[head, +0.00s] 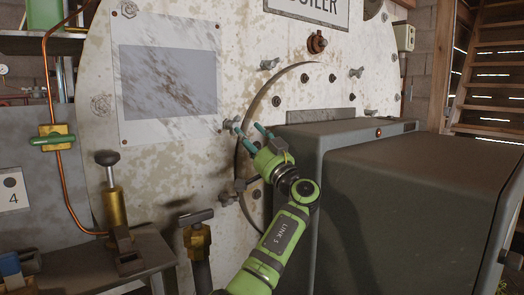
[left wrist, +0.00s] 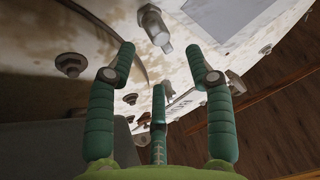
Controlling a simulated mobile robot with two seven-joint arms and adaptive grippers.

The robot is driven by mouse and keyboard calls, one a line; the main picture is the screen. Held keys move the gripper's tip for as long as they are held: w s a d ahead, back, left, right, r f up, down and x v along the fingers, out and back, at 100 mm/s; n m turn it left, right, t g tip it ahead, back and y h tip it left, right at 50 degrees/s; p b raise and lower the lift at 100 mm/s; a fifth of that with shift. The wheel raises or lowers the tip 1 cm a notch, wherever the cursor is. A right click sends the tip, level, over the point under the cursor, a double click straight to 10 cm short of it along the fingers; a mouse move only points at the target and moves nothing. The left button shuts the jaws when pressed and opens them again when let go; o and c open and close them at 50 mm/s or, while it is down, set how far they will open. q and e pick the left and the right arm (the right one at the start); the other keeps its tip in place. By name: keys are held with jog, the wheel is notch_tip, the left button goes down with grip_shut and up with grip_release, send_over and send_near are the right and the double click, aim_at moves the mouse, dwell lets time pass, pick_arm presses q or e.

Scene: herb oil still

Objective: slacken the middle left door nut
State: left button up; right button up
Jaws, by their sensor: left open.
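The middle left door nut (head: 230,124) is a grey metal nut on the left edge of the boiler door, beside the dark curved rim line. My left gripper (head: 248,128) has green ribbed fingers, spread open and empty, with the tips just right of this nut. In the left wrist view my gripper (left wrist: 160,60) shows three fingers apart. A grey metal nut (left wrist: 154,26) with a stud lies ahead, beyond the tips and roughly between them; it appears to be the same nut. I see no clear contact. My right gripper is out of view.
Other door nuts sit above (head: 269,64), at the upper right (head: 356,72) and below (head: 238,186). A large dark grey box (head: 420,190) stands close on the right. A brass valve (head: 197,238) and brass pump (head: 114,205) stand at the lower left.

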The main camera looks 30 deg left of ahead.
pick_arm(q)
jog(key=v, duration=0.6)
jog(key=shift+s+d, duration=0.15)
jog(key=shift+d, duration=0.05)
